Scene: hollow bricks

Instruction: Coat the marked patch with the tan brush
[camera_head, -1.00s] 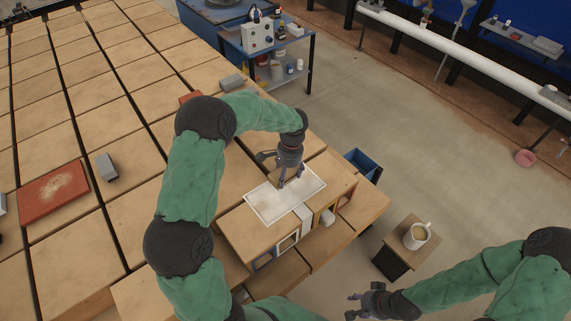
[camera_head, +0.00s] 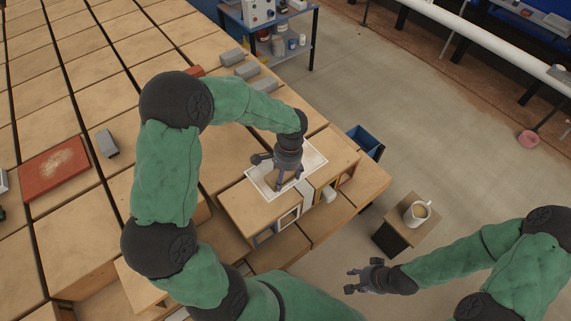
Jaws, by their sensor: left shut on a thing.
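The marked patch (camera_head: 310,158) is a pale rectangle with a white border on top of the wooden bench block in the camera_head view. My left gripper (camera_head: 277,187) points down over the near part of the patch. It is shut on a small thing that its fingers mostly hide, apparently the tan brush. I cannot tell whether its tip touches the surface, or how much of the patch is coated. My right gripper (camera_head: 351,279) is open and empty, over the floor in front of the bench.
A white mug (camera_head: 417,213) stands on a small wooden stand (camera_head: 398,237) at the right. A blue bin (camera_head: 365,142) is behind the bench corner. A red slab (camera_head: 52,170) and grey blocks (camera_head: 107,144) lie on the tabletops. A shelf cart (camera_head: 285,45) stands at the back.

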